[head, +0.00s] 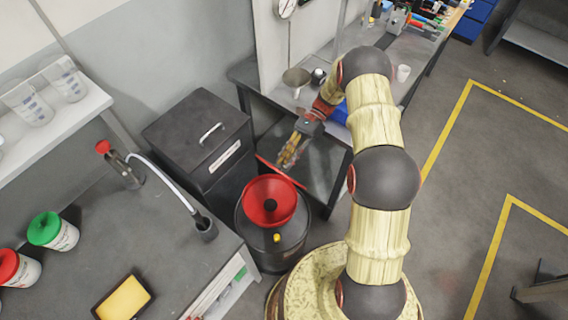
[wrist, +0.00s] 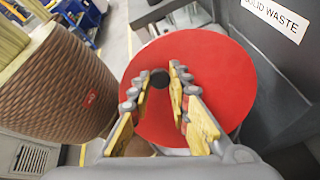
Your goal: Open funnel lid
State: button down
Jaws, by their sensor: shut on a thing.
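The red round funnel (head: 252,212) sits on top of a dark drum (head: 290,257), with a dark round spot at its centre. In the wrist view a flat-looking red disc (wrist: 225,95), which I take as the funnel lid, fills the middle. It has a dark round spot (wrist: 160,78) that shows between my fingertips. My gripper (head: 284,160) reaches in from the upper right, at the far side of the funnel. My gripper (wrist: 152,78) is shut on the lid with its fingers somewhat apart; the exact contact is hard to see. I cannot tell how far the lid is raised.
A dark solid-waste bin (head: 190,135) stands directly left of and behind the drum. A grey bench (head: 80,235) with a hose, jars and a yellow-topped box is at the left. A worktable (head: 300,95) stands behind my gripper. Open floor (head: 480,150) lies at the right.

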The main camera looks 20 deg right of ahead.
jog(key=shift+w+d, duration=0.15)
jog(key=shift+d, duration=0.1)
dwell(0.3)
jog(key=c, duration=1.7)
grip_release()
jog(key=shift+o, duration=0.2)
jog(key=shift+r, duration=0.1)
notch_tip(320, 180, up, 10)
